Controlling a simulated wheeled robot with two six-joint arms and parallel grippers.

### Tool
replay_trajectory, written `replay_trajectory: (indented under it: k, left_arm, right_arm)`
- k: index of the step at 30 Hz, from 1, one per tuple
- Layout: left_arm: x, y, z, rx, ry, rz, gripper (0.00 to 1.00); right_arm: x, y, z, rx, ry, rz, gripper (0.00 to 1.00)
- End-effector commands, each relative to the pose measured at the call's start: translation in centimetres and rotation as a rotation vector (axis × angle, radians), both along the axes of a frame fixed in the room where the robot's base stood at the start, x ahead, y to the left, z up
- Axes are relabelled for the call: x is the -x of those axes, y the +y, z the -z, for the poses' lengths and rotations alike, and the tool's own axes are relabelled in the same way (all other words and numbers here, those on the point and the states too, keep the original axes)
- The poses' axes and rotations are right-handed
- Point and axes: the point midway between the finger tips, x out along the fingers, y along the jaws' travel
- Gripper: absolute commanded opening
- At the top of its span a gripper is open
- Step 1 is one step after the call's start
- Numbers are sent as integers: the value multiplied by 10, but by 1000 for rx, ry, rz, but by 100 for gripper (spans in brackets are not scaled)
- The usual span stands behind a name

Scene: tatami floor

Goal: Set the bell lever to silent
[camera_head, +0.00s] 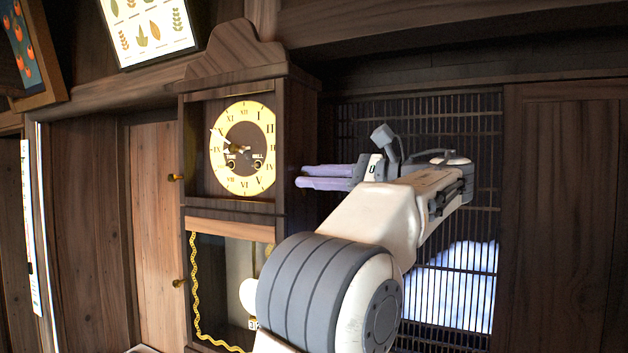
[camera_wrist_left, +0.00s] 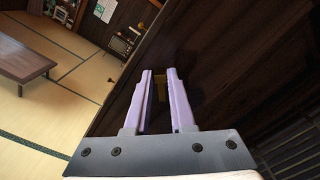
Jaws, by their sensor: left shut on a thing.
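The wooden wall clock (camera_head: 234,215) stands left of centre in the head view, with a yellow dial (camera_head: 243,178) and a glass-fronted lower case. My left gripper (camera_head: 302,177) is at the clock's right side, at about the height of the lower dial, its lilac fingers pointing left. In the left wrist view my left gripper (camera_wrist_left: 160,74) has a small brass piece, which looks like the bell lever (camera_wrist_left: 160,88), between its finger ends, and it is shut on it. The lever is hidden in the head view, and its setting cannot be read. My right gripper is not in view.
A slatted lattice (camera_head: 420,110) lies behind my left arm, right of the clock. Brass knobs (camera_head: 176,177) stick out at the clock's left edge. The left wrist view shows a low table (camera_wrist_left: 22,60) on tatami (camera_wrist_left: 75,100), away from the gripper.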

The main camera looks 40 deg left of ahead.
Motion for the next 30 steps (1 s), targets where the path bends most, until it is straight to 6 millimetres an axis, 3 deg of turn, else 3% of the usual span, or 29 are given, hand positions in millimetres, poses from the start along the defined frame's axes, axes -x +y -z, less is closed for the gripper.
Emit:
replay_trajectory:
  k: [4,5,6,7,19,28,30]
  left_arm:
    - [0,-1,1,5,2,-2,0]
    - [0,-1,1,5,2,-2,34]
    - [0,-1,1,5,2,-2,49]
    - [0,-1,1,4,2,-1,52]
    - [-2,-6,-1,4,3,0,52]
    - [-15,-56,-3,2,6,4,52]
    - [-16,-57,7,1,0,2,52]
  right_arm:
    - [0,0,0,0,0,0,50]
    - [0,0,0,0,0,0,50]
    - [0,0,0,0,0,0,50]
    - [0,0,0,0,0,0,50]
    - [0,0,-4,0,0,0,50]
    - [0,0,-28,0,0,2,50]
    - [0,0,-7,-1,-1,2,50]
